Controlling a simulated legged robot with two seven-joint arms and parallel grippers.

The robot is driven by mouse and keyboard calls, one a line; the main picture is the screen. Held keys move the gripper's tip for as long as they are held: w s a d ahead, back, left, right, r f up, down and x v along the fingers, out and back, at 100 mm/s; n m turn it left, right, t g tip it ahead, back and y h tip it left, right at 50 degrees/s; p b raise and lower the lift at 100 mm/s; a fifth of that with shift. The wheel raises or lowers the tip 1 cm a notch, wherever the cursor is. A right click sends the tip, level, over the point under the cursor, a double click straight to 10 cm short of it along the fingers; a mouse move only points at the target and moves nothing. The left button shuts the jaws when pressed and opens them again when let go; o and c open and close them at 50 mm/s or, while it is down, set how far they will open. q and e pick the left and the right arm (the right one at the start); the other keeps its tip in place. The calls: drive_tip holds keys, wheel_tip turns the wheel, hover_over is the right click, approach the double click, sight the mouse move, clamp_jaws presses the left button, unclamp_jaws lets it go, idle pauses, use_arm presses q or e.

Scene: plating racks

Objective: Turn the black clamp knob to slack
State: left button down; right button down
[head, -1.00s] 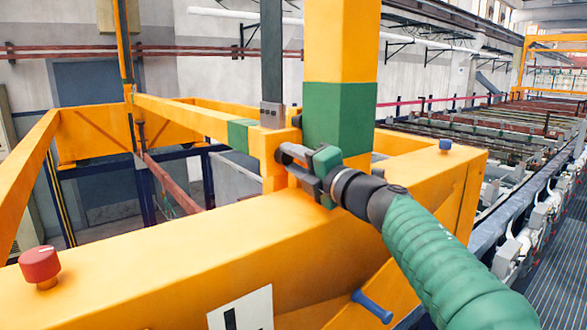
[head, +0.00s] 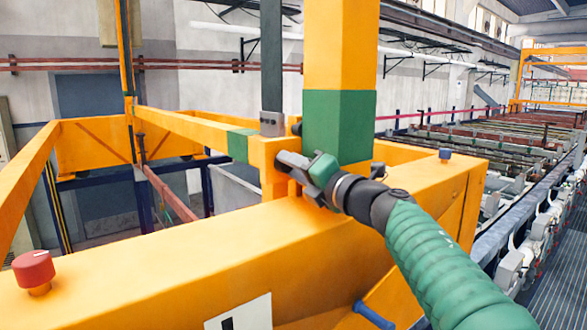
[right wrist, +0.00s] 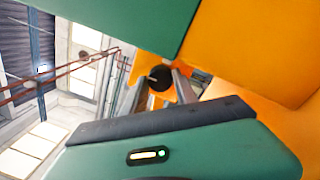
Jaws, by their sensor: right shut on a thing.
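The black clamp knob (right wrist: 160,77) shows in the right wrist view as a small round black disc in front of an orange part. It sits between the two grey fingers of my right gripper (right wrist: 159,88), which are shut on it. In the head view my right gripper (head: 286,168) reaches in from the right to the orange frame beside the green band of the upright post (head: 338,125). My left gripper is not in view.
A red knob (head: 34,270) stands on the orange beam (head: 150,262) at the left. A blue knob (head: 445,154) stands on the beam's right end, and a blue handle (head: 373,314) sticks out below. The green-and-orange post rises close behind my right gripper.

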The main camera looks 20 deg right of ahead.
drive_tip(key=c, duration=1.2)
unclamp_jaws()
drive_tip(key=shift+w+f, duration=0.1)
drive_tip(key=shift+f, duration=0.3)
drive_tip(key=shift+o, duration=1.2)
drive_tip(key=shift+w+r, duration=0.1)
drive_tip(key=shift+r, duration=0.05)
drive_tip(key=b+v, duration=0.5)
drive_tip(key=v, duration=1.2)
drive_tip(key=shift+b, duration=0.35)
drive_tip(key=shift+w, duration=0.15)
